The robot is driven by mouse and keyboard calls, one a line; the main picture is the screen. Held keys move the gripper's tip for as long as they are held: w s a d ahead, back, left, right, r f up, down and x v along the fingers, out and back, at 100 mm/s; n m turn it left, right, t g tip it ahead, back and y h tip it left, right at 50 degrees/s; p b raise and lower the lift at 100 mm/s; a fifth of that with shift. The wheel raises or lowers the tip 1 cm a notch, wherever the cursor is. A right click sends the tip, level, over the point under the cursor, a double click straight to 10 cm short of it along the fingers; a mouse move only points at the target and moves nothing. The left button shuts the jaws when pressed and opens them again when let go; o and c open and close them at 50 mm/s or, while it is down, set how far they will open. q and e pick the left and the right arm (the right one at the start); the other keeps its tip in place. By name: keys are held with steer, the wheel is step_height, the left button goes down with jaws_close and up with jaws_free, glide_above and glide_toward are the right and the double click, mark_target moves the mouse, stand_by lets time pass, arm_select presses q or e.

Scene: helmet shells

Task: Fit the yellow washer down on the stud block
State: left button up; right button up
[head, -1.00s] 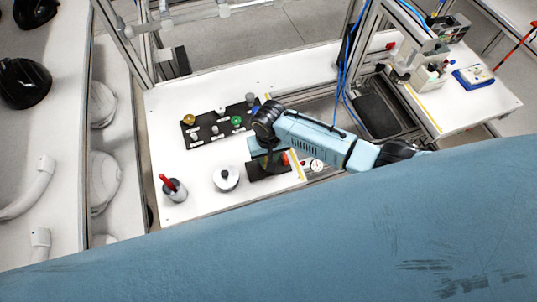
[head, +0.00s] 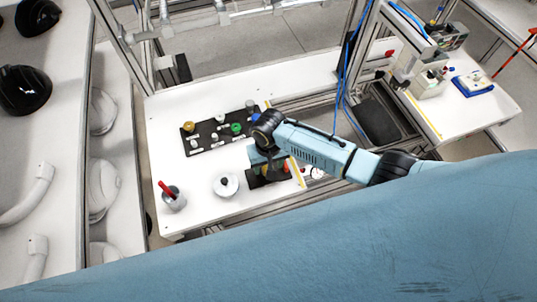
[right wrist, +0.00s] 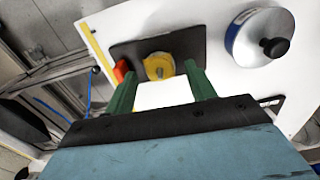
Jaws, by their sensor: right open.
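The yellow washer (right wrist: 160,66) is in the right wrist view, over the dark pad (right wrist: 126,50). A grey stud-like end (right wrist: 158,72) shows in its middle, so it appears to be around a stud. I cannot tell how far down it sits, and the block under it is hidden. My right gripper (right wrist: 161,70) is open, with its green fingertips on either side of the washer and apart from it. In the head view, my right gripper (head: 258,156) is over the dark pad (head: 256,182) and hides most of what is there. My left gripper is not in view.
A red block (right wrist: 121,70) is close beside the left finger. A white round pot with a black knob (head: 226,186) stands left of the pad. A black rack (head: 210,139) with several coloured parts lies behind. A cup with a red-handled tool (head: 174,199) stands at front left.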

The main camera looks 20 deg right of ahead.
step_height(320, 180, up, 13)
steer(key=shift+p, duration=0.45)
steer(key=shift+d+f, duration=0.1)
